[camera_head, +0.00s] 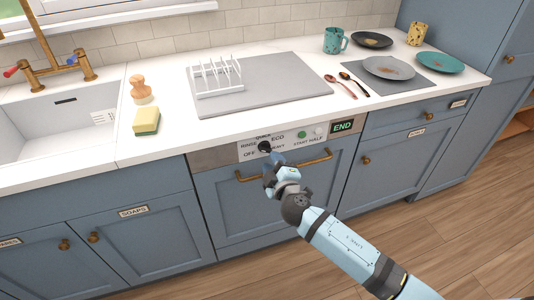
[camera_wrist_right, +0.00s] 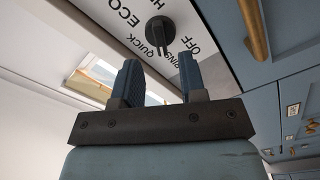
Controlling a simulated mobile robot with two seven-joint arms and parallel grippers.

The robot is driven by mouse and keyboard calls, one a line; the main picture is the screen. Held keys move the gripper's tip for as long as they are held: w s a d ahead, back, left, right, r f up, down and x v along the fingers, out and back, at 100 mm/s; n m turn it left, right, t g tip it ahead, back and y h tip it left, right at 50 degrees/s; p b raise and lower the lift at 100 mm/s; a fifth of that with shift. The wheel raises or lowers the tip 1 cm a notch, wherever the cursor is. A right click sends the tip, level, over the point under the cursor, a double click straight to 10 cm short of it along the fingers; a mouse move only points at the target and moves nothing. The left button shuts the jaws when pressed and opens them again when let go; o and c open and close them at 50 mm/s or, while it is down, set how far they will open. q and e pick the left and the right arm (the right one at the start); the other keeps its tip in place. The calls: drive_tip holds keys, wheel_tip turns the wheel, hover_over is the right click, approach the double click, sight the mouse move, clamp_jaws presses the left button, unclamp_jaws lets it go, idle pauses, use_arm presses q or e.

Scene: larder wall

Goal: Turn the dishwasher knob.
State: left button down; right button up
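The dishwasher knob (camera_head: 265,147) is black and round, on the white label panel (camera_head: 248,157) at the front of the dishwasher. In the right wrist view the knob (camera_wrist_right: 160,30) has a raised bar, with QUICK, RINSE, OFF and ECO printed around it. The bar's end lies near QUICK and RINSE, but its exact setting is hard to tell. My right gripper (camera_head: 272,163) is just in front of and below the knob. In its wrist view the two fingers (camera_wrist_right: 158,66) are apart with nothing between them, and the knob is beyond their tips. My left gripper is not in view.
A brass handle bar (camera_head: 312,165) crosses the dishwasher door below the panel, close to my right gripper. A green END display (camera_head: 342,127) and start buttons (camera_head: 302,134) sit right of the knob. A sponge (camera_head: 146,121) and a dish rack (camera_head: 217,78) are on the counter above.

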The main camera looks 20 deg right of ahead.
sight(266, 152)
drive_tip(key=shift+w+a, duration=0.1)
drive_tip(key=shift+w, duration=2.1)
drive_tip(key=shift+c, duration=0.2)
clamp_jaws()
